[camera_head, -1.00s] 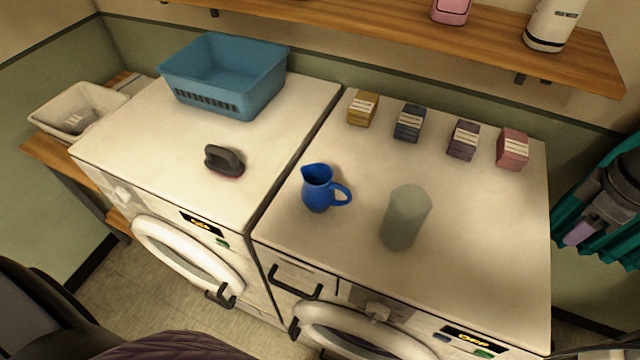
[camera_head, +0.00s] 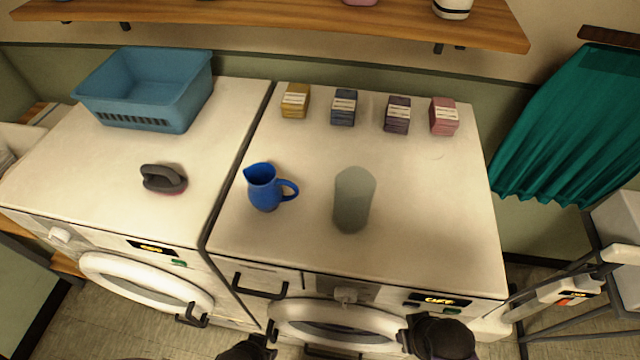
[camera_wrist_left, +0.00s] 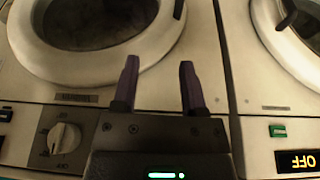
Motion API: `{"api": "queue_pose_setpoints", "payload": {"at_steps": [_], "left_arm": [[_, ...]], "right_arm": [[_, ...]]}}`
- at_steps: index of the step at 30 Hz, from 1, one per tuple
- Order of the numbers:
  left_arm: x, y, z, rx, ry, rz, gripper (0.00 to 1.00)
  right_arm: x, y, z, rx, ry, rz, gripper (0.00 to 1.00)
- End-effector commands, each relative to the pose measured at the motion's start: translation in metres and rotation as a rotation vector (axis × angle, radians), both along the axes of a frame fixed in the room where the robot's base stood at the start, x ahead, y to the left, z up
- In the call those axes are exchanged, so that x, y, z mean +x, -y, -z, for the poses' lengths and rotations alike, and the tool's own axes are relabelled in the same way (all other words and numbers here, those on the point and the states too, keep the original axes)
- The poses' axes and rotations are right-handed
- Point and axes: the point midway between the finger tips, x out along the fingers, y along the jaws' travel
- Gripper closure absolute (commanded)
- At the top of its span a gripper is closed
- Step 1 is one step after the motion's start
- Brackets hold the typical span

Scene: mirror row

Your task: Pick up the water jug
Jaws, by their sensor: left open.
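The water jug (camera_head: 265,188) is blue, with a spout at the left and a loop handle at the right. It stands upright on the left part of the right washing machine's top (camera_head: 420,235). Nothing holds it. My left gripper (camera_wrist_left: 158,75) shows in the left wrist view with its two dark fingers apart and nothing between them. It faces a machine front with a round door, and the jug is not in that view. Dark arm parts of mine show at the head view's bottom edge.
A grey-green cylinder (camera_head: 353,200) stands right of the jug. Yellow (camera_head: 295,101), blue (camera_head: 343,107), purple (camera_head: 397,114) and pink (camera_head: 443,116) boxes line the back. A brush (camera_head: 163,179) and blue basket (camera_head: 150,90) sit on the left machine. A shelf (camera_head: 300,14) hangs above.

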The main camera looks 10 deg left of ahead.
Motion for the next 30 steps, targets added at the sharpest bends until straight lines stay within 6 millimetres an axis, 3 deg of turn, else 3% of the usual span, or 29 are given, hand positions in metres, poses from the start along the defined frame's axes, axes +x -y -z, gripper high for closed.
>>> {"api": "queue_pose_setpoints", "payload": {"at_steps": [5,9,14,16,19,23,30], "left_arm": [[0.05,0.006,-0.053,-0.03,0.115,-0.057,0.45],[0.082,0.009,-0.106,-0.057,0.211,-0.109,0.45],[0.116,0.009,-0.177,-0.116,0.375,-0.2,0.45],[0.146,0.013,-0.207,-0.207,0.539,-0.289,0.45],[0.174,0.018,-0.222,-0.326,0.701,-0.363,0.45],[0.192,0.024,-0.232,-0.43,0.818,-0.403,0.45],[0.233,0.03,-0.222,-0.464,0.853,-0.41,0.45]], "right_arm": [[-0.036,0.011,0.06,-0.023,-0.043,0.041,0.6],[-0.079,0.019,0.101,-0.04,-0.074,0.062,0.6],[-0.144,0.026,0.136,-0.051,-0.113,0.07,0.6],[-0.17,0.028,0.144,-0.052,-0.128,0.07,0.6],[-0.177,0.029,0.146,-0.051,-0.126,0.069,0.6],[-0.181,0.029,0.147,-0.052,-0.128,0.068,0.6],[-0.182,0.029,0.154,-0.052,-0.129,0.068,0.6]]}}
